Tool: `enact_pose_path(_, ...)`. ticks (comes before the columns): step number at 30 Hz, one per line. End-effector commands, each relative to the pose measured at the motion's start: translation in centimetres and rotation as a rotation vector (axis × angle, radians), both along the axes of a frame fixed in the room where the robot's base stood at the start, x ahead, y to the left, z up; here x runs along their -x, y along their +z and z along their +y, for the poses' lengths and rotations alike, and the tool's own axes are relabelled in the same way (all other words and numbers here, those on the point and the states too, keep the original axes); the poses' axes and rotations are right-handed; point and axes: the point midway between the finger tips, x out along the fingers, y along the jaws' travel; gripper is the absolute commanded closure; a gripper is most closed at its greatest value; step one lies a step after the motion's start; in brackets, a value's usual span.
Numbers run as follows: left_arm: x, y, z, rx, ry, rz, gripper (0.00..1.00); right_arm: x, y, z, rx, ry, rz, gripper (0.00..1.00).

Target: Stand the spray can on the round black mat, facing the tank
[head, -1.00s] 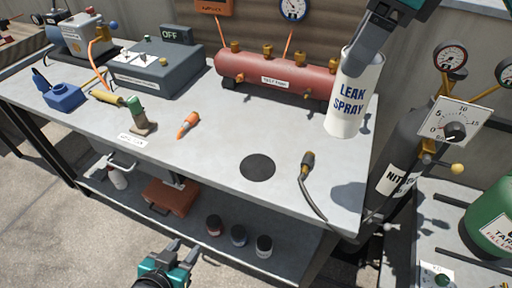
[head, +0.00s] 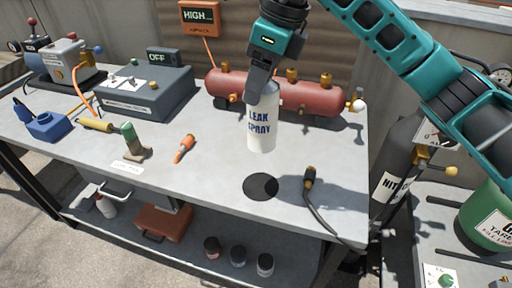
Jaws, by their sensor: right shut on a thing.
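The white spray can (head: 262,126), lettered "LEAK SPRAY" in blue, is upright in my right gripper (head: 262,82), which is shut on its top. The can appears held above the table, behind the round black mat (head: 259,187) in the picture. A shadow falls on part of the mat. The mat lies flat and bare near the front edge of the table. The red tank (head: 315,97) lies along the back of the table, partly hidden behind the can and gripper. The can's lettering faces the camera. My left gripper is out of view.
A torch-like tool with a black hose (head: 312,182) lies right of the mat. A grey box (head: 150,92) stands at back left.

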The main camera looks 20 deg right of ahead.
Motion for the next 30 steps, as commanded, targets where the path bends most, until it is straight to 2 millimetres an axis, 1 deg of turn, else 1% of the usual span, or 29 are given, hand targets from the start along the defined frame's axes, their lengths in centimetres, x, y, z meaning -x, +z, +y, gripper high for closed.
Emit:
enact_pose_path(1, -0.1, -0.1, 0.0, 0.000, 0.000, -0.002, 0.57, 0.1, -1.5, 0.0, -0.001, 0.001, 0.003, 1.00)
enact_pose_path(3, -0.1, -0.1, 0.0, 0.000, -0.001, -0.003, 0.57, 0.1, -3.4, 0.0, -0.001, 0.000, 0.003, 1.00)
enact_pose_path(6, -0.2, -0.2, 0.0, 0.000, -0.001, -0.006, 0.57, 0.1, -5.9, 0.0, -0.001, 0.001, 0.003, 1.00)
enact_pose_path(9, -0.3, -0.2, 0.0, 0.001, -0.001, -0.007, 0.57, 0.1, -7.9, 0.0, -0.001, 0.000, 0.000, 1.00)
enact_pose_path(12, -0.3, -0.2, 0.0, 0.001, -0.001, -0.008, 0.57, 0.0, -9.1, 0.0, -0.002, 0.001, -0.002, 1.00)
enact_pose_path(17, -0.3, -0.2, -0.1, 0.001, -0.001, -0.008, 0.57, 0.0, -10.0, 0.0, -0.002, 0.001, -0.003, 1.00)
enact_pose_path(19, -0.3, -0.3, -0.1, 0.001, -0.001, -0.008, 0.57, 0.0, -10.7, 0.0, -0.002, 0.001, -0.002, 1.00)
enact_pose_path(24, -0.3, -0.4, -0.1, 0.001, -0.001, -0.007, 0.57, 0.1, -13.4, 0.0, -0.001, 0.000, 0.000, 1.00)
enact_pose_path(25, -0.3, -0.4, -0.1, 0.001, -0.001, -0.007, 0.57, 0.0, -13.6, 0.0, -0.001, 0.001, -0.001, 1.00)
enact_pose_path(27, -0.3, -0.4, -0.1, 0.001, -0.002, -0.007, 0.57, 0.0, -14.0, 0.0, -0.002, 0.001, -0.003, 1.00)
enact_pose_path(30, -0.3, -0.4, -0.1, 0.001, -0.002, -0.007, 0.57, 0.0, -13.9, 0.0, -0.002, 0.001, -0.004, 1.00)
